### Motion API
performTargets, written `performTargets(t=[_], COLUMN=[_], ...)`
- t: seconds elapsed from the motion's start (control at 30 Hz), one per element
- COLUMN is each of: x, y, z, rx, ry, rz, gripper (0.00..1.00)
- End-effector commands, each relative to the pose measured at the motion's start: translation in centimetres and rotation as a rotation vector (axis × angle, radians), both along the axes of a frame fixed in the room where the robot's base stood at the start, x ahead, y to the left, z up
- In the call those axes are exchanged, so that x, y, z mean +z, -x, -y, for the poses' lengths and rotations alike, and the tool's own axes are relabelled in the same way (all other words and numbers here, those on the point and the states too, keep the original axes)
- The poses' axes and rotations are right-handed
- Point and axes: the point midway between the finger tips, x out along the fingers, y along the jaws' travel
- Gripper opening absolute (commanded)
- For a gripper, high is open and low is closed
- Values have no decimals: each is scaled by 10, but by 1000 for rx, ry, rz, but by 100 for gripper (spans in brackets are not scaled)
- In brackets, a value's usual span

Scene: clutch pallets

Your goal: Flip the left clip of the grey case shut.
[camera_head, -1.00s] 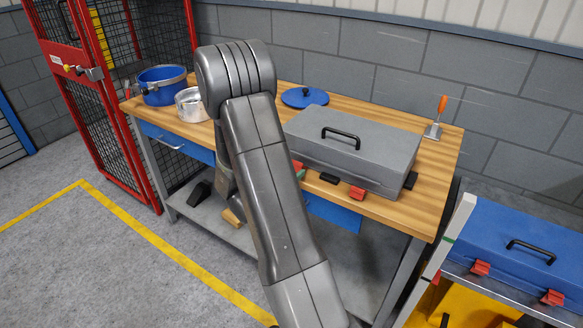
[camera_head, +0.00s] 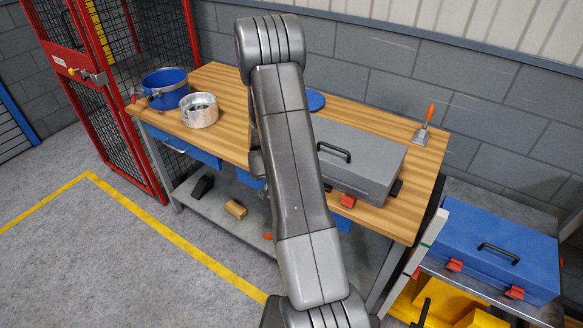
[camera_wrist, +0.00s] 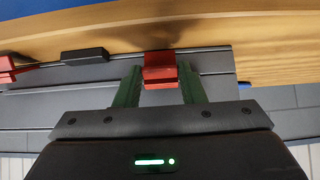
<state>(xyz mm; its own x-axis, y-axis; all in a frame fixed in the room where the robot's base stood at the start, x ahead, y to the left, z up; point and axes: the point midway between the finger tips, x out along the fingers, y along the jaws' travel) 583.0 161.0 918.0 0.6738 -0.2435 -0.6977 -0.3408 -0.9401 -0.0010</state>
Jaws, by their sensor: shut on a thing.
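The grey case (camera_head: 378,152) lies on the wooden workbench, its black top handle (camera_head: 336,152) partly behind my arm. Its right red clip (camera_head: 348,201) shows at the front edge in the head view. My arm hides the left clip there. In the wrist view, turned over with the bench at the top, the left clip (camera_wrist: 160,70) sits between the green fingers of my gripper (camera_wrist: 160,88). My gripper is shut on this clip, at the case front (camera_wrist: 219,62). I cannot tell how far the clip is turned. The other red clip (camera_wrist: 8,68) is at the left edge there.
A blue pot (camera_head: 165,92) and a metal pot (camera_head: 200,112) stand at the bench's left. A blue lid (camera_head: 315,101) lies behind my arm. An orange-handled tool (camera_head: 424,128) stands at the back right. A blue case (camera_head: 495,235) rests on the lower right shelf.

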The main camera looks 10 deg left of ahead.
Motion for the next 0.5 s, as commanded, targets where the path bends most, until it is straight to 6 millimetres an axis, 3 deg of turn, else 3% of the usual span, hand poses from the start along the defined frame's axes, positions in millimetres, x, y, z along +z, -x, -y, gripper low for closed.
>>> performTargets(t=[0.5], x=[9], y=[-12], z=[5], rx=[-3], ry=[-81], rz=[-213], gripper=[13])
